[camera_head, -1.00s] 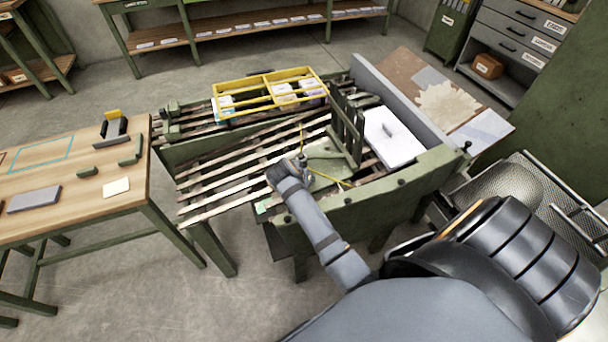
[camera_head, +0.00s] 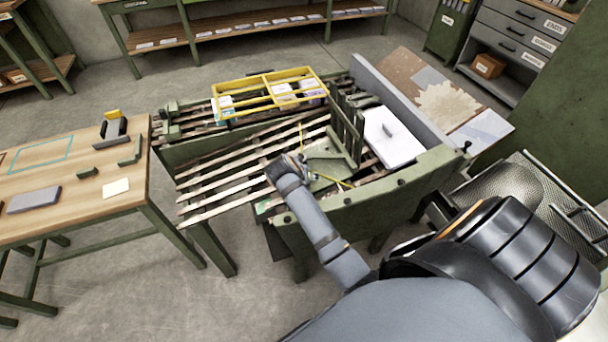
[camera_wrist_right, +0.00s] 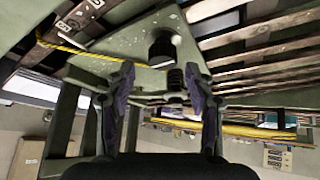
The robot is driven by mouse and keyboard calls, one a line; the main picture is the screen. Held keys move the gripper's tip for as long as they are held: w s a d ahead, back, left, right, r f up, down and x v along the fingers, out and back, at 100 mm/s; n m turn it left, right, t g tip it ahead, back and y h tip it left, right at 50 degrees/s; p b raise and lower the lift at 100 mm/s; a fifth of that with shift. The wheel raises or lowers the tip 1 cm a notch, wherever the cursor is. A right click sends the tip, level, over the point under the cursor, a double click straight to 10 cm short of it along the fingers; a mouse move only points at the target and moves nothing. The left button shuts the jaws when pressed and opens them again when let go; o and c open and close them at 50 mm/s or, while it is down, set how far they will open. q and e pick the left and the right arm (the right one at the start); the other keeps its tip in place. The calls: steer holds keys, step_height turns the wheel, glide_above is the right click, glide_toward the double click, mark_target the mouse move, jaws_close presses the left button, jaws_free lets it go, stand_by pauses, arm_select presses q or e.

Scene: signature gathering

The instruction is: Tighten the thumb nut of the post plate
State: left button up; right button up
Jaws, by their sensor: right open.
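The post plate is a green metal plate on the slatted bench in the head view (camera_head: 330,168), and it also fills the upper middle of the right wrist view (camera_wrist_right: 110,48). In the wrist view a dark round knob (camera_wrist_right: 162,46), apparently the thumb nut, sits on it, with a dark ribbed or threaded piece (camera_wrist_right: 176,79) just below it in the picture. My right gripper (camera_wrist_right: 159,66) is open, its two fingers on either side of these parts, with gaps visible. In the head view the wrist hides the nut. My left gripper is not in view.
A yellow divided rack (camera_head: 268,90) with packets stands at the bench's back. A green upright slatted guard (camera_head: 348,128) and a white paper stack (camera_head: 393,138) are right of the plate. A yellow cord (camera_wrist_right: 72,48) runs across the plate. A wooden table (camera_head: 75,205) stands left.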

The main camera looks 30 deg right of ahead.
step_height(320, 180, up, 9)
steer(key=shift+f, duration=0.15)
steer(key=shift+a+f, duration=0.1)
stand_by(0.4)
